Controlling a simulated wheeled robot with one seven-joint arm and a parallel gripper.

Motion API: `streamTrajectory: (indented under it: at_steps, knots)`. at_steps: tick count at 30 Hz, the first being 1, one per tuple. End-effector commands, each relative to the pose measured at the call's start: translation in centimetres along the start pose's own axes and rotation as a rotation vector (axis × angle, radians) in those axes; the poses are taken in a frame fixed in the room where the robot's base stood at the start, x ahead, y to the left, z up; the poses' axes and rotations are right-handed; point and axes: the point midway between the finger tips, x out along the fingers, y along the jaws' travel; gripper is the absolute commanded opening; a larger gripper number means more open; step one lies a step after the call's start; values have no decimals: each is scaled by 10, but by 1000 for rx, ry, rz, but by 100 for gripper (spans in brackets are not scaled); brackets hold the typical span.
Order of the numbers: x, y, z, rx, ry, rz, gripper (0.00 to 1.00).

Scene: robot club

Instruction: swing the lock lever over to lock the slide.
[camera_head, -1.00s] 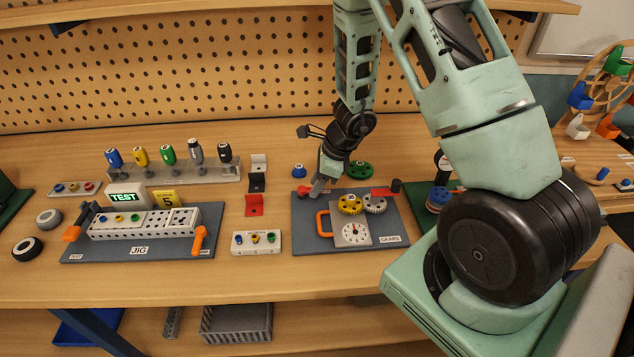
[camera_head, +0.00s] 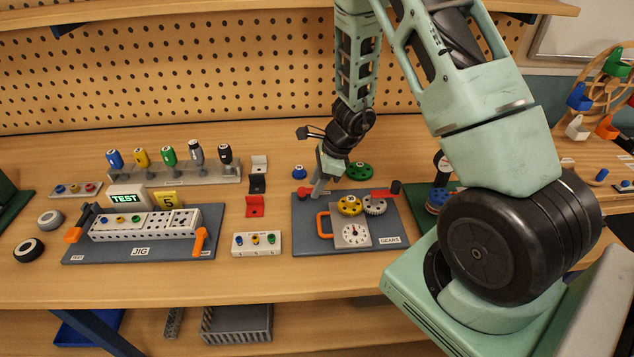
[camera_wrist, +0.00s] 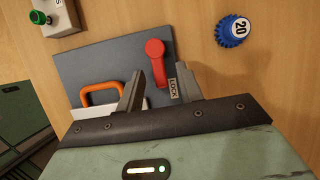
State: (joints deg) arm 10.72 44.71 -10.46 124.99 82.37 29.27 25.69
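The red lock lever (camera_wrist: 155,50) is on the grey gear board (camera_wrist: 90,65), with a round head and an arm running down beside a LOCK label (camera_wrist: 173,88). In the head view the lever's red end (camera_head: 304,190) shows at the board's left, partly hidden by my gripper (camera_head: 320,190). In the wrist view my gripper (camera_wrist: 160,73) is open, one finger on each side of the lever arm. I cannot tell whether either finger touches it. The slide's orange handle (camera_wrist: 100,90) shows left of the fingers; the handle (camera_head: 323,224) stands beside the dial plate (camera_head: 352,240).
A yellow gear (camera_head: 349,205) and a grey gear (camera_head: 374,205) sit behind the dial. A red crank (camera_head: 383,192) with a black knob is at the board's right. A blue gear (camera_wrist: 232,30) and a green gear (camera_head: 359,171) lie behind the board. A small block (camera_head: 256,243) stands left.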

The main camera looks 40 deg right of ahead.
Motion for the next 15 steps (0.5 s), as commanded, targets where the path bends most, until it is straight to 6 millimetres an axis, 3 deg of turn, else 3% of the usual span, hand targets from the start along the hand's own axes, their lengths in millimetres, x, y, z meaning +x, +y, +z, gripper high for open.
streamTrajectory:
  at_steps: [8, 15]
  knots:
    - [-2, 0, 0, 1, 0, -1, 36]
    - [-36, -1, 1, 0, -1, -6, 36]
